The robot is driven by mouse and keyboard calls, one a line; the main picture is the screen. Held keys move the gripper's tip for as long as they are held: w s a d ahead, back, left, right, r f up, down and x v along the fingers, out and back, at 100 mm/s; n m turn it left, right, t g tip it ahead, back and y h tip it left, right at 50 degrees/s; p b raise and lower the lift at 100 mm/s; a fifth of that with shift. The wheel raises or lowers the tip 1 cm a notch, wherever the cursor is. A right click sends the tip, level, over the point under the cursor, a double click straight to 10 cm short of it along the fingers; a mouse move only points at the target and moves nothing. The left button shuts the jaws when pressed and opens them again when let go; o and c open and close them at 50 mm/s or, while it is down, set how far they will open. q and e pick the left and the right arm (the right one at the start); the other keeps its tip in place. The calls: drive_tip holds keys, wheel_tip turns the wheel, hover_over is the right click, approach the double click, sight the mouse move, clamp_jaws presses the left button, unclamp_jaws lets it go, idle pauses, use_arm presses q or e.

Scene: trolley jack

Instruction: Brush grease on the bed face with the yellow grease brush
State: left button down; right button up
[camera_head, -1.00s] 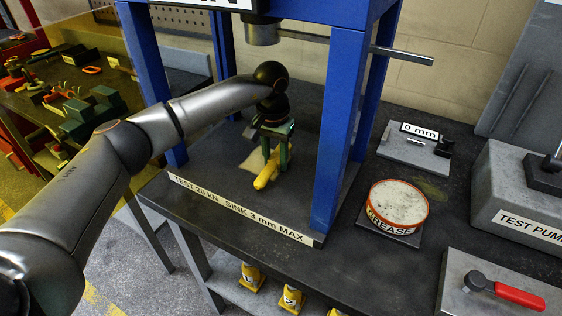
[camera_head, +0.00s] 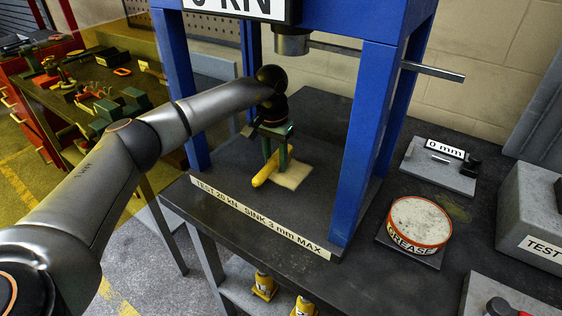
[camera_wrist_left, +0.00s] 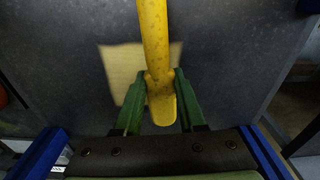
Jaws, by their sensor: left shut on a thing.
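My left gripper (camera_head: 276,166) has green fingers and is shut on the yellow grease brush (camera_head: 263,174), low over the bed inside the blue press frame. In the left wrist view the brush (camera_wrist_left: 156,40) runs between the two fingers (camera_wrist_left: 161,76), its rounded end toward the gripper base. A pale square patch (camera_head: 295,176) lies on the dark bed face (camera_head: 322,188), just right of the brush in the head view. It shows left of the brush in the left wrist view (camera_wrist_left: 116,66). Whether the brush touches the bed is unclear. My right gripper is out of view.
An open grease tin (camera_head: 420,222) stands on the bench right of the press. A gauge block marked 0 mm (camera_head: 440,165) sits behind it. Blue posts (camera_head: 365,140) flank the bed. Yellow jacks (camera_head: 264,286) stand on the shelf below.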

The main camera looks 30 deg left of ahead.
sight(307, 180)
use_arm(q)
drive_tip(key=shift+w+a, duration=0.15)
drive_tip(key=shift+a, duration=1.25)
drive_tip(key=shift+w, duration=0.6)
drive_tip(key=shift+s+d+p, duration=0.1)
drive_tip(key=shift+d+p, duration=0.35)
drive_tip(key=shift+d, duration=1.25)
drive_tip(key=shift+s+d+f, duration=0.1)
drive_tip(key=shift+d, duration=1)
drive_tip(key=shift+s+d, duration=0.1)
drive_tip(key=shift+d, duration=1)
drive_tip(key=shift+s+d+p, duration=0.15)
drive_tip(key=shift+d+p, duration=0.15)
drive_tip(key=shift+d, duration=1.4)
wheel_tip(307, 180, up, 6)
drive_tip(key=p, duration=0.3)
drive_tip(key=shift+r+p, duration=0.2)
drive_tip(key=shift+p, duration=0.2)
drive_tip(key=shift+a, duration=0.1)
